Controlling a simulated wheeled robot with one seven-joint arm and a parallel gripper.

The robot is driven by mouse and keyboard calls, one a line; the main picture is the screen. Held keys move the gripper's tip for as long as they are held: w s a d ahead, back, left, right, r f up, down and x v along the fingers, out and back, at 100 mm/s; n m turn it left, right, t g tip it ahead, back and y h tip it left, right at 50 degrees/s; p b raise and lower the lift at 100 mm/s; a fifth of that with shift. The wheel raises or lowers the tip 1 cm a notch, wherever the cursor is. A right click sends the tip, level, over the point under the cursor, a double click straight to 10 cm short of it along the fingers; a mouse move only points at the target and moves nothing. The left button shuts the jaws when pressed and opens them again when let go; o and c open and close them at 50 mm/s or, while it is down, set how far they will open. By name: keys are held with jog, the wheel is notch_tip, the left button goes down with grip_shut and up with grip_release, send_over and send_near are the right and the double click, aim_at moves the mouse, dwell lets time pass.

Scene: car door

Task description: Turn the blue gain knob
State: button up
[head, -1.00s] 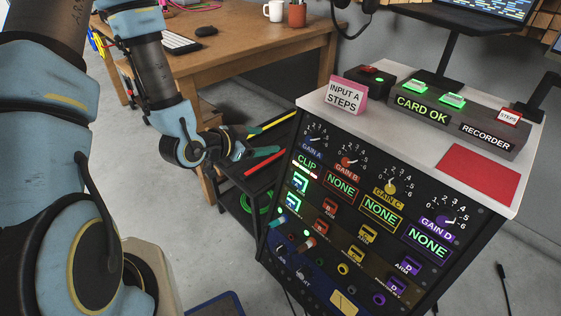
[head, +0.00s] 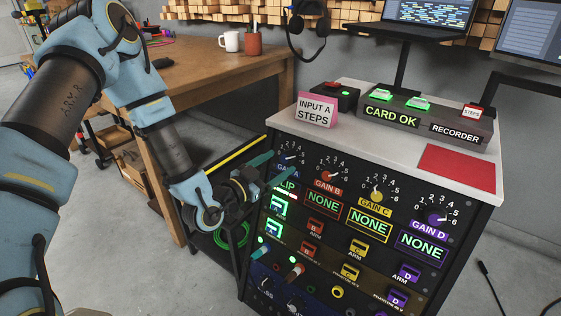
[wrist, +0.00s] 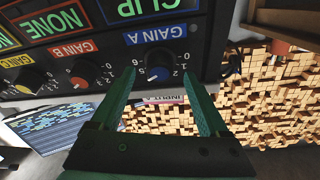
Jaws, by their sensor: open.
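The blue gain knob (wrist: 158,74), labelled GAIN A, is on the upper part of the black panel. It appears upside down in the wrist view, lined up between my two fingertips. In the head view this knob (head: 291,158) is at the panel's upper left corner, small and close to my fingers. My gripper (head: 276,172) is open, with teal fingers at the panel's left edge. The wrist view shows my gripper (wrist: 159,77) with its fingers spread either side of the knob. Whether they touch it, I cannot tell. The CLIP display (head: 286,187) is partly hidden by a finger.
A red knob (head: 330,175), a yellow knob (head: 376,195) and a purple knob (head: 434,218) follow to the right. A pink INPUT A STEPS sign (head: 316,112) stands on the cabinet top (head: 380,140). A wooden desk (head: 200,85) is behind my arm.

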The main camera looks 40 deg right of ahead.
jog(key=shift+w+d, duration=0.15)
jog(key=shift+d, duration=0.85)
grip_shut()
